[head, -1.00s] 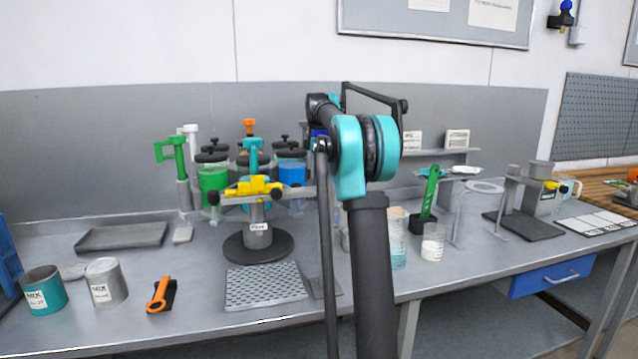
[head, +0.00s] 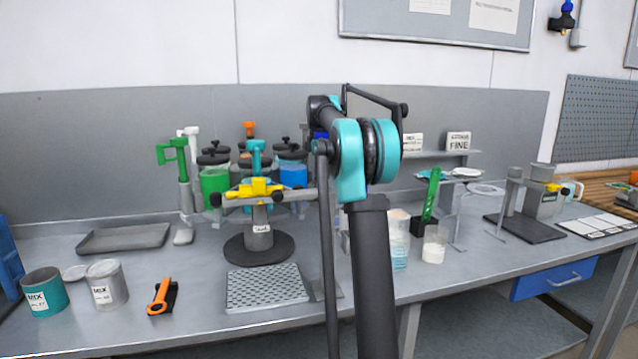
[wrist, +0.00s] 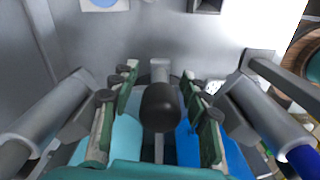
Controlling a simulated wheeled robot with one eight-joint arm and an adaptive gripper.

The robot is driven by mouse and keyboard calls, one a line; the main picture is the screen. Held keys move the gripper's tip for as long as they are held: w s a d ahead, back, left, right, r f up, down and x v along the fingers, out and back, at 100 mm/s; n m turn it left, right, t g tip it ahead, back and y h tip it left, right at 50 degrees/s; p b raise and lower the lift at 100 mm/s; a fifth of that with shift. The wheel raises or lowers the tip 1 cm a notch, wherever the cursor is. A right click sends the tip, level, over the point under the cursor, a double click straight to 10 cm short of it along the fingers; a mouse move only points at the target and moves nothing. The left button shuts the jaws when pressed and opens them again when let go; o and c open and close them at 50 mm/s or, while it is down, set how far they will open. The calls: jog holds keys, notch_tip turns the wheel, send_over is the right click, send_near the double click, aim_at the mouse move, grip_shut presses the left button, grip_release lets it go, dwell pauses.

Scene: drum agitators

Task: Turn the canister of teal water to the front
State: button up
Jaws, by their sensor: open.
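A cluster of dark-lidded canisters stands at the back of the bench in the head view. The green one (head: 214,181) is at the left and the blue one (head: 293,174) at the right. Teal shows behind the central post, partly hidden, and I cannot tell its shape. In the wrist view my gripper (wrist: 160,82) is open, with its green-padded fingers on either side of a black knob (wrist: 160,106). Light teal (wrist: 125,140) lies left below the knob and blue (wrist: 188,145) right. I cannot tell whether the fingers touch the knob. My arm hides the gripper in the head view.
A yellow-handled clamp (head: 254,188) on a post with a round black base (head: 259,249) stands before the canisters. A green-topped stand (head: 178,165) is left of them. A perforated plate (head: 266,290), an orange-handled tool (head: 161,294) and two MIX tins (head: 44,293) lie in front.

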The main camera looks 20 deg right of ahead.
jog(key=shift+r, duration=0.1)
notch_tip(320, 180, up, 12)
jog(key=shift+f, duration=0.1)
dwell(0.4)
